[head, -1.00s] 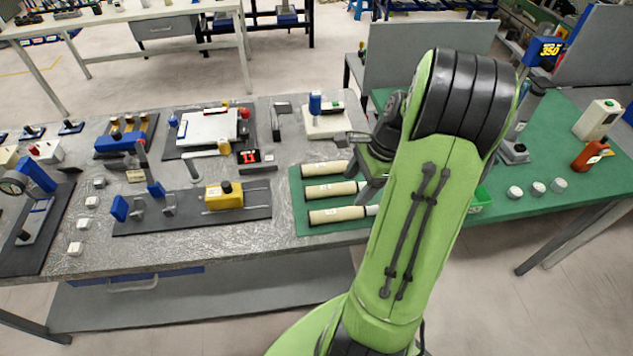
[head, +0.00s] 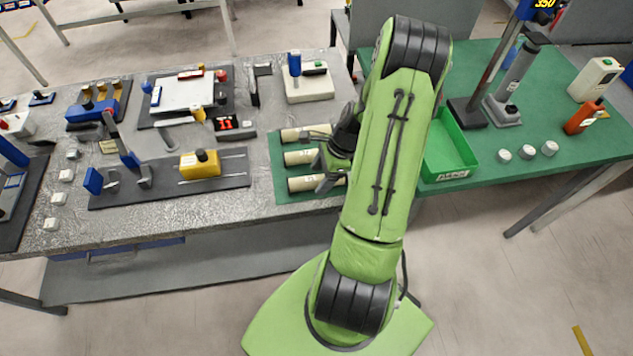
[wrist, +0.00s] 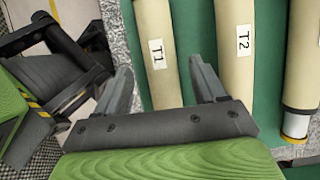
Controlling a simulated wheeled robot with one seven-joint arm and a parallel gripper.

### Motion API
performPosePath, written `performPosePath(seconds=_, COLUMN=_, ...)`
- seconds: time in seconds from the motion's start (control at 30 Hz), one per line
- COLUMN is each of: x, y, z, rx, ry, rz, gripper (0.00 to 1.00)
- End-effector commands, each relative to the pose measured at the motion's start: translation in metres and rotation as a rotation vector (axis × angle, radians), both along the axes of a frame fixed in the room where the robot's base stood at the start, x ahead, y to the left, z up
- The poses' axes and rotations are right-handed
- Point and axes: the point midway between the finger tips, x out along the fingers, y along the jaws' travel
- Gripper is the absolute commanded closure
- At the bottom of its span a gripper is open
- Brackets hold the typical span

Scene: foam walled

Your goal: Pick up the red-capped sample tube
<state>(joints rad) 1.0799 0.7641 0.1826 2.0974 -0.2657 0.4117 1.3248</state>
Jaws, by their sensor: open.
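Three cream tubes lie side by side on a green mat (head: 281,194) in the head view: a back tube (head: 292,135), a middle tube (head: 298,158) and a front tube (head: 302,184). Their right ends are hidden by my arm, and no red cap shows. My gripper (wrist: 160,72) is open and empty. In the wrist view, the tube marked T1 (wrist: 158,60) appears between its fingers; the height gap cannot be told. The tube marked T2 (wrist: 236,65) is right of the fingers. A third tube (wrist: 302,70) with a white, dark and yellow end is farther right.
A green tray (head: 447,150) sits right of my arm, with a dark stand (head: 500,108) behind and several small white caps beside it. A yellow block fixture (head: 200,164) and a white box (head: 308,88) stand left of and behind the tubes. The table's front edge is close.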

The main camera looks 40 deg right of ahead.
Motion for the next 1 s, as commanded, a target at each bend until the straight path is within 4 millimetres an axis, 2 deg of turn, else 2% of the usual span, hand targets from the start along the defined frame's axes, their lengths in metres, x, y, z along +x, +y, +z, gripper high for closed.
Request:
performPosePath(seconds=0.03, x=0.0020, y=0.0029, z=-0.0086, rx=0.001, ry=0.000, rz=0.001, gripper=0.30)
performPosePath(seconds=0.1, x=0.0035, y=0.0045, z=-0.0138, rx=0.001, ry=-0.001, rz=0.001, gripper=0.30)
performPosePath(seconds=0.3, x=0.0040, y=0.0044, z=-0.0140, rx=-0.003, ry=-0.002, rz=0.000, gripper=0.30)
performPosePath(seconds=0.37, x=0.0039, y=0.0045, z=-0.0139, rx=-0.002, ry=-0.001, rz=0.000, gripper=0.37)
performPosePath(seconds=0.77, x=0.0039, y=0.0043, z=-0.0136, rx=-0.001, ry=-0.002, rz=0.000, gripper=0.99)
performPosePath(seconds=1.0, x=0.0042, y=0.0044, z=-0.0130, rx=-0.002, ry=-0.003, rz=0.001, gripper=1.00)
